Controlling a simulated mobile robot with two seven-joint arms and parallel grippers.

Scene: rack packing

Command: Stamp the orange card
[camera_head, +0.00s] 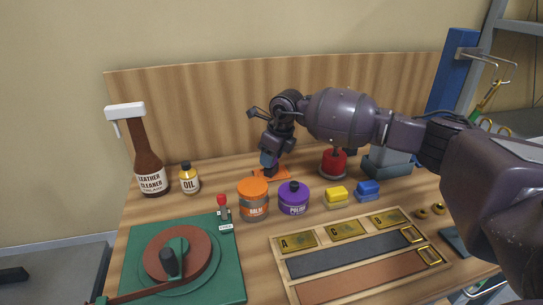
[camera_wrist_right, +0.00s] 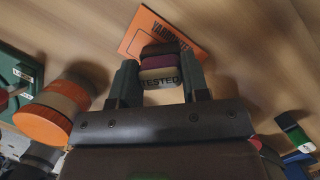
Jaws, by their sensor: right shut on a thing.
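The orange card (camera_head: 272,175) lies flat on the table near the back board; in the right wrist view the card (camera_wrist_right: 150,30) shows dark lettering, partly covered. My right gripper (camera_head: 269,165) points down over the card. In the right wrist view the right gripper (camera_wrist_right: 158,78) is shut on a stamp (camera_wrist_right: 160,62) with a purple band and a light label reading "TESTED". The stamp is over the card's near edge; I cannot tell whether it touches the card. My left gripper is not in view.
An orange balm jar (camera_head: 253,200) and a purple polish jar (camera_head: 293,200) stand in front of the card. A red-topped round thing (camera_head: 333,163) is to its right. Oil (camera_head: 189,178) and leather cleaner (camera_head: 150,165) bottles stand left. A wooden tray (camera_head: 290,268) lies in front.

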